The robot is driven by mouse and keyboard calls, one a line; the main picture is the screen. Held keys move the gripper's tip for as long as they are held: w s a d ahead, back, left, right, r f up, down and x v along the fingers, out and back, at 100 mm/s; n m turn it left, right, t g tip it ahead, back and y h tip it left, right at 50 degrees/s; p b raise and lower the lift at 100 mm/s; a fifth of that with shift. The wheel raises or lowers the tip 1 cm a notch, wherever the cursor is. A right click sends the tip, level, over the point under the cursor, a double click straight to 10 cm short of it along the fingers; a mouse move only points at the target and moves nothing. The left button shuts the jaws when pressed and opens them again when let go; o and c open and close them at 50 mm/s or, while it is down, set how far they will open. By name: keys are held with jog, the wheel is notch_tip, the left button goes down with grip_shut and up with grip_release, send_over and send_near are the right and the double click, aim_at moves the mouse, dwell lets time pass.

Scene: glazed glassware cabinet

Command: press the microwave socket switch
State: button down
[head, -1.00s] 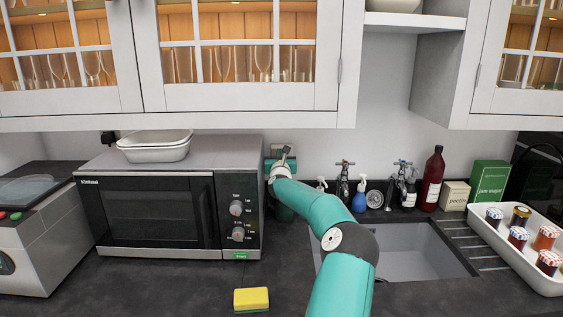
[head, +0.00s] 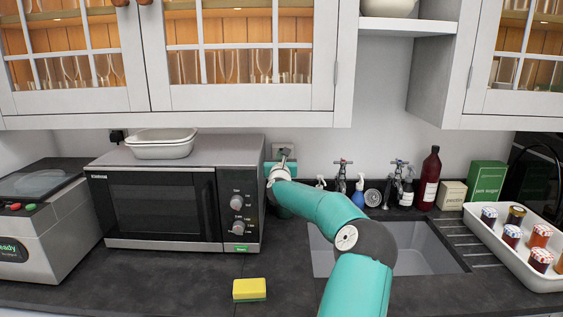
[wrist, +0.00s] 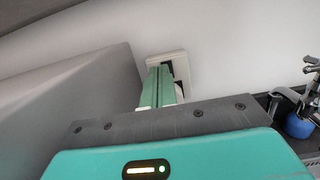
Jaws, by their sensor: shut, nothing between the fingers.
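The socket (head: 283,147) is a pale plate on the back wall, just right of the microwave (head: 160,205). In the wrist view the socket (wrist: 181,60) shows a pale frame with dark parts; the fingers cover its lower left, and I cannot make out the switch. My gripper (head: 285,155) is shut and empty. In the wrist view its green fingers (wrist: 158,86) point at the socket and overlap it. I cannot tell whether they touch it. The microwave has two knobs and a small lit green panel.
White dishes (head: 161,143) sit on the microwave. Wall cabinets (head: 240,60) hang above my gripper. A blue bottle (head: 358,192), taps (head: 341,176) and a sink (head: 400,240) lie to the right. A yellow sponge (head: 249,289) lies on the front counter.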

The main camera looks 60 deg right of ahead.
jog(key=shift+s+a+r, duration=0.15)
jog(key=shift+s+a, duration=0.3)
jog(key=shift+a, duration=0.35)
jog(key=shift+s+a+r, duration=0.1)
jog(key=shift+s+a, duration=0.3)
jog(key=shift+a, duration=0.45)
jog(key=shift+s+a+r, duration=0.15)
jog(key=shift+s+a, duration=0.3)
jog(key=shift+a, duration=0.35)
jog(key=shift+a, duration=0.1)
